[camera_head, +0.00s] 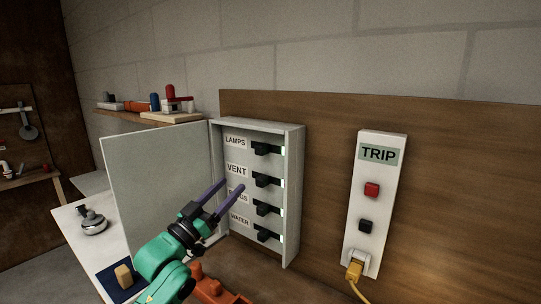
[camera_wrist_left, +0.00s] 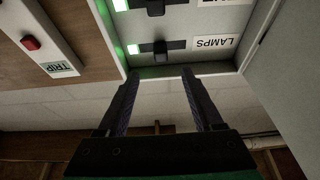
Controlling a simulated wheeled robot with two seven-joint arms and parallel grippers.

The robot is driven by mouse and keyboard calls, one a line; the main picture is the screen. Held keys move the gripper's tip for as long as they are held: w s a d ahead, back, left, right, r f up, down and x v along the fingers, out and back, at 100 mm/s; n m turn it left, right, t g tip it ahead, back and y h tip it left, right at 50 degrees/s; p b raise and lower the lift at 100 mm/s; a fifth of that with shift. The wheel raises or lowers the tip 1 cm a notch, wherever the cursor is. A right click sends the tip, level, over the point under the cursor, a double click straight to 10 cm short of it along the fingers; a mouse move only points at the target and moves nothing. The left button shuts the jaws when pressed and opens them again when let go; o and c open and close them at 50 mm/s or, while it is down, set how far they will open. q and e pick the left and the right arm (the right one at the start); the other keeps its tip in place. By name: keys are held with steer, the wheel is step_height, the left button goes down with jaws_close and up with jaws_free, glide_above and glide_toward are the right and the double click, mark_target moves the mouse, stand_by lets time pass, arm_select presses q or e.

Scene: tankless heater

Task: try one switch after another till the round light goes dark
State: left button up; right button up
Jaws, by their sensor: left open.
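The open grey switch box (camera_head: 299,140) holds a column of black switches: LAMPS (camera_head: 266,149), VENT (camera_head: 266,181), a third (camera_head: 266,208) whose label is partly covered by my gripper, and WATER (camera_head: 267,235). Small green lights glow to the right of the switches. My left gripper (camera_head: 233,186) is open and empty, its purple fingers in front of the box near the VENT and third labels. In the left wrist view its fingers (camera_wrist_left: 160,75) are apart, below the upside-down LAMPS switch (camera_wrist_left: 160,47), touching no switch that I can see. I cannot make out a lit round light. My right gripper is not in view.
The box door (camera_head: 155,175) stands open to the left. Right of the box, a white TRIP panel (camera_head: 391,175) carries a red button (camera_head: 372,189), a black button (camera_head: 366,226) and a yellow plug (camera_head: 354,270). A shelf (camera_head: 130,114) with tools is behind. An orange part shows at the bottom edge.

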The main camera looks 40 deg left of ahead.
mark_target(258, 153)
arm_select(q)
steer(key=p+x, duration=0.2)
steer(key=x, duration=0.2)
steer(key=r+p+x, duration=0.1)
steer(key=p+x, duration=0.1)
steer(key=x, duration=0.3)
steer(key=p+x, duration=0.2)
steer(key=x, duration=0.3)
steer(key=shift+s+a+r+p, duration=0.1)
steer(key=shift+s+r+p, duration=0.15)
steer(key=shift+p, duration=0.15)
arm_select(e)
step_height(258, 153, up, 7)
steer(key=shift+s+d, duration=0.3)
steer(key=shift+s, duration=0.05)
arm_select(q)
steer(key=shift+s, duration=0.1)
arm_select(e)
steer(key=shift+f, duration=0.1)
arm_select(q)
steer(key=shift+f, duration=0.1)
jaws_close()
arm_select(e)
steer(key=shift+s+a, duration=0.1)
